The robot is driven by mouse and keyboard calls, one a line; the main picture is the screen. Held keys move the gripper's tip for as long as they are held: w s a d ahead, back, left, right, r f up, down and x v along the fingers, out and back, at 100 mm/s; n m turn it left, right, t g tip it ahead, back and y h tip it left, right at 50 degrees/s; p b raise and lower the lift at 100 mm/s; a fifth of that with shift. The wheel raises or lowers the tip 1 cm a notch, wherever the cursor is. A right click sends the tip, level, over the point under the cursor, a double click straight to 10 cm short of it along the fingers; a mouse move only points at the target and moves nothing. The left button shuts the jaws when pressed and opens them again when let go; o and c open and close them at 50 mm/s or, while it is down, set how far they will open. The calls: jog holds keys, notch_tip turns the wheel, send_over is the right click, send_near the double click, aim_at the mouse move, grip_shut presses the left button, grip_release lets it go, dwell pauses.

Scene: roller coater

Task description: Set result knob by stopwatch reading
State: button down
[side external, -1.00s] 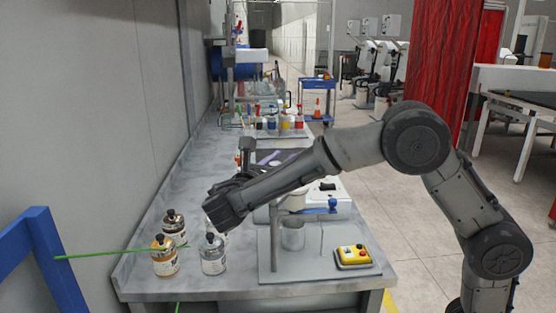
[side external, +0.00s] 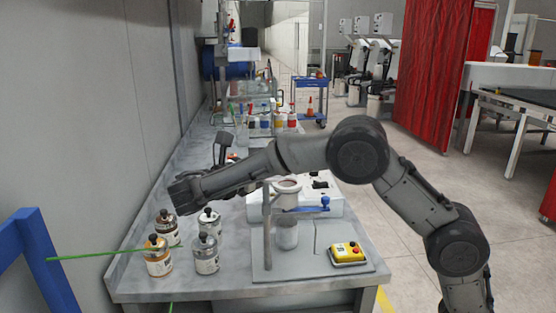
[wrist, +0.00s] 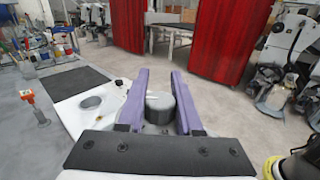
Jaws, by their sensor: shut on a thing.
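My gripper shows in the wrist view as two purple fingers (wrist: 160,73), with a grey cylinder (wrist: 160,103) with a light top between them; the fingers are shut on it, though the contact itself is not clear. In the side view my wrist is above and behind the several bottles, and the fingers are hidden by the arm. A stand on the bench carries a cup (side external: 287,186) with a blue lever (side external: 310,208) beside it, and a clear beaker (side external: 287,236) below. I cannot pick out the stopwatch, its reading, or the result knob.
Several capped bottles (side external: 206,257) stand at the bench's near left. A white machine (side external: 325,196) is behind the stand, and colored bottles (side external: 279,120) are farther back. A green rod (side external: 95,252) crosses on the left.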

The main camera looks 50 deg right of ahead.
jog(key=c, duration=0.6)
grip_release()
jog(key=shift+t, duration=0.3)
